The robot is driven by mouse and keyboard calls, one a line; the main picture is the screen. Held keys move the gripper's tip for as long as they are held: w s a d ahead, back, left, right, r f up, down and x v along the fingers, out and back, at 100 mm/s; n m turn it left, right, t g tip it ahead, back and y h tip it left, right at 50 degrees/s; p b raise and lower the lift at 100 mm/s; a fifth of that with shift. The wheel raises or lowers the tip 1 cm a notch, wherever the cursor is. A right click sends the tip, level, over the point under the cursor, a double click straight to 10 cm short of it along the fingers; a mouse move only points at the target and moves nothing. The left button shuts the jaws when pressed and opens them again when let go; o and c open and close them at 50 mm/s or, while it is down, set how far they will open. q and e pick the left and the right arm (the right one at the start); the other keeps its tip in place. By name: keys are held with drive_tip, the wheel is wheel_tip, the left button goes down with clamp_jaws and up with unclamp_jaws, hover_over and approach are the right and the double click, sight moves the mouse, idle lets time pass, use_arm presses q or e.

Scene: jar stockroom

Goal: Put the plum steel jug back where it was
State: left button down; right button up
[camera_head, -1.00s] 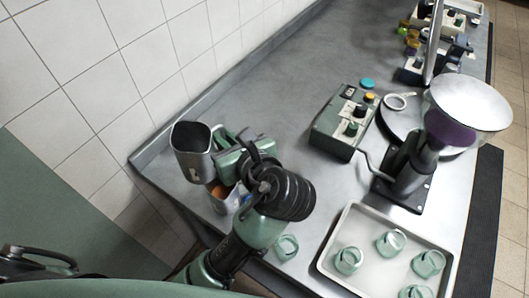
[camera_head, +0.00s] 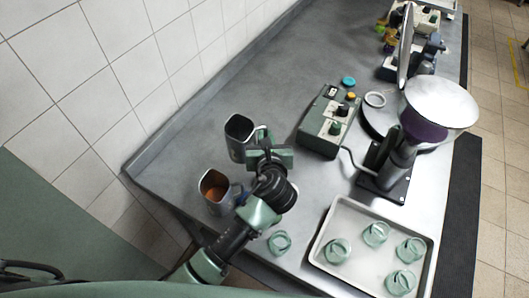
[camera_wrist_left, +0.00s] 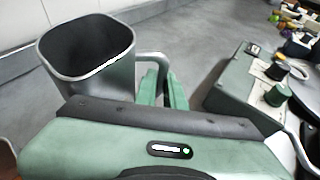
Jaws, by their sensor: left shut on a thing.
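A grey steel jug (camera_head: 237,146) is at the left of the bench in the head view, upright, with a dark inside. No plum colour shows on it. My left gripper (camera_head: 262,142) is shut on its handle, on the jug's right side. In the left wrist view the jug (camera_wrist_left: 100,75) fills the upper left and the green fingers (camera_wrist_left: 160,88) are at its handle. I cannot tell whether its base touches the bench. A second steel jug (camera_head: 215,206) with orange contents stands nearer, beside my left arm. My right gripper is not in view.
A green control box (camera_head: 318,138) and a filling machine with a white hopper (camera_head: 440,98) holding purple contents stand to the right. A tray (camera_head: 321,246) holds several green-tinted jars; another jar (camera_head: 279,243) stands beside it. The bench (camera_head: 235,75) is clear behind the held jug.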

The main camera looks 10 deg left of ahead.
use_arm(q)
drive_tip(key=shift+f, duration=3.6)
drive_tip(key=shift+f, duration=0.1)
drive_tip(key=c, duration=1.5)
unclamp_jaws()
drive_tip(key=b+v, duration=0.1)
drive_tip(key=v, duration=1.1)
